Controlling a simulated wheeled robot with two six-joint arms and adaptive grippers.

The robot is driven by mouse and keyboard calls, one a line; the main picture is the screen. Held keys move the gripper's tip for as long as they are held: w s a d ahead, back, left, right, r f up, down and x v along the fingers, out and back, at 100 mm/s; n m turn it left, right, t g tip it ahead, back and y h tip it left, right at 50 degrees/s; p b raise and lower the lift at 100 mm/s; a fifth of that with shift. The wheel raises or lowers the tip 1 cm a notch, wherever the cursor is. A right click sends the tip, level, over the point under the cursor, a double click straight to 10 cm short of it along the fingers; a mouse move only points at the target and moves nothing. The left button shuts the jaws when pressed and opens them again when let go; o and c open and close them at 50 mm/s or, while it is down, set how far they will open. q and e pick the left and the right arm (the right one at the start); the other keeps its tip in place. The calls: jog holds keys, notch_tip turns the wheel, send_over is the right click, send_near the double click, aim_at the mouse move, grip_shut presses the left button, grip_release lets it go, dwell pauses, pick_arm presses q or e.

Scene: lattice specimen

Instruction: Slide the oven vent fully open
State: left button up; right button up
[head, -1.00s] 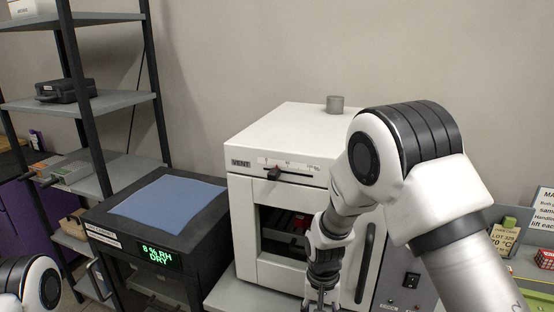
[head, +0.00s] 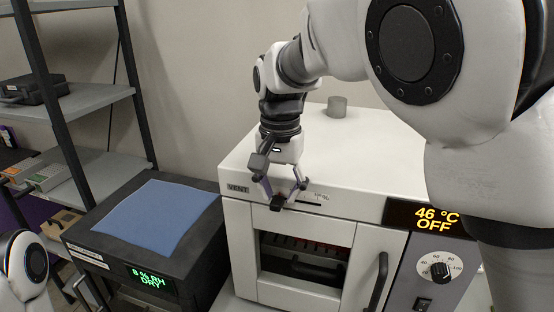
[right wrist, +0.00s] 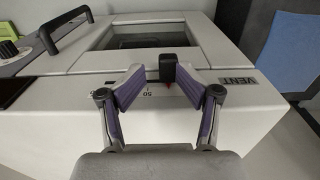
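The white oven (head: 390,150) stands in the middle of the head view, with a VENT label (head: 238,188) on its upper front edge. The dark vent slider knob (head: 277,203) is near the label end of its scale. It also shows in the right wrist view (right wrist: 168,67), standing between my fingertips. My right gripper (head: 281,188) is at the vent, fingers pointing down. In the right wrist view the gripper (right wrist: 158,77) is open, with the knob close to the right-hand finger and a gap to the other. My left gripper is out of view.
The oven's window door has a dark handle (head: 378,283), and a panel reading 46 °C OFF (head: 432,219) is on the right. A grey cylinder (head: 337,106) stands on top. A dry box with a blue cloth (head: 150,218) and a shelf rack (head: 85,90) are left.

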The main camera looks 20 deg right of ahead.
aim_at(316, 201)
jog(key=shift+w+a+f, duration=0.2)
jog(key=shift+w+f, duration=0.6)
jog(key=shift+f, duration=0.25)
jog(key=shift+w, duration=0.2)
jog(key=shift+s+d+r, duration=0.2)
jog(key=shift+s, duration=0.25)
grip_shut()
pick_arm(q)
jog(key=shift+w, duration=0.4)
pick_arm(e)
jog(key=shift+s+d, duration=0.65)
jog(key=shift+d, duration=0.3)
jog(key=shift+s+d, duration=0.65)
jog(key=shift+d, duration=0.35)
jog(key=shift+s+d, duration=0.65)
jog(key=shift+d, duration=0.3)
pick_arm(q)
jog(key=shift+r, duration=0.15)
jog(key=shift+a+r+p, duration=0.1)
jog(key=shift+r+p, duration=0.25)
jog(key=shift+p, duration=0.2)
pick_arm(e)
jog(key=shift+d, duration=0.1)
grip_release()
